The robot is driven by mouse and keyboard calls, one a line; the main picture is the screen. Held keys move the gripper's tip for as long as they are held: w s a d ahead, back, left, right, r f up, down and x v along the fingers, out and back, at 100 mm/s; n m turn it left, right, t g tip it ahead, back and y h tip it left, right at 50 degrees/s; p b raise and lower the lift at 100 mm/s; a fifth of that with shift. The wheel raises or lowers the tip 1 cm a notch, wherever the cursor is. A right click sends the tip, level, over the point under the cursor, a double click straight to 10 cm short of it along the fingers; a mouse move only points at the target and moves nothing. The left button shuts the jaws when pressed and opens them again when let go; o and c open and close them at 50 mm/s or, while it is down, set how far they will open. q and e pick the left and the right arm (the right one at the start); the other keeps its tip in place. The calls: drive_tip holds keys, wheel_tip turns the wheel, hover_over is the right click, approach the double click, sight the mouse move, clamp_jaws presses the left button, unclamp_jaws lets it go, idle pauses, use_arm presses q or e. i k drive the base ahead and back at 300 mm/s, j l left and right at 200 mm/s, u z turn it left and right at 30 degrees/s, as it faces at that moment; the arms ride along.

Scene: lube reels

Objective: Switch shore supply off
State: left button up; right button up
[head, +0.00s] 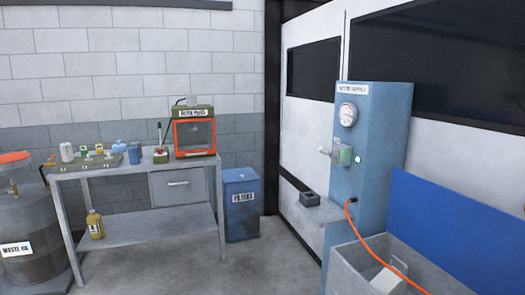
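A tall blue cabinet (376,120) stands at the right against the white panelled wall. Its top label (353,89) is small and blurred but seems to end in "SUPPLY". Below it is a round white gauge (348,115). A pale grey handle (324,151) sticks out to the left at mid-height, beside a green part (345,156). I cannot tell which position the handle marks. A small white knob or light (358,159) sits to the right of the green part. An orange cable (378,248) leaves the cabinet's lower front. Neither of my grippers is in view.
A grey shelf with a dark box (310,198) juts out left of the cabinet. A grey bin (352,255) with a blue panel (455,225) stands in front. A workbench (130,165), blue filters bin (242,205) and waste-oil drum (30,240) are left. The middle floor is clear.

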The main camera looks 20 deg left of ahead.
sight(323, 151)
drive_tip(key=u, duration=0.3)
drive_tip(key=i+j, duration=0.1)
drive_tip(key=i, duration=0.4)
drive_tip(key=i+j+z, duration=0.1)
drive_tip(key=i, duration=0.4)
drive_tip(key=i+j, duration=0.2)
drive_tip(key=i, duration=0.3)
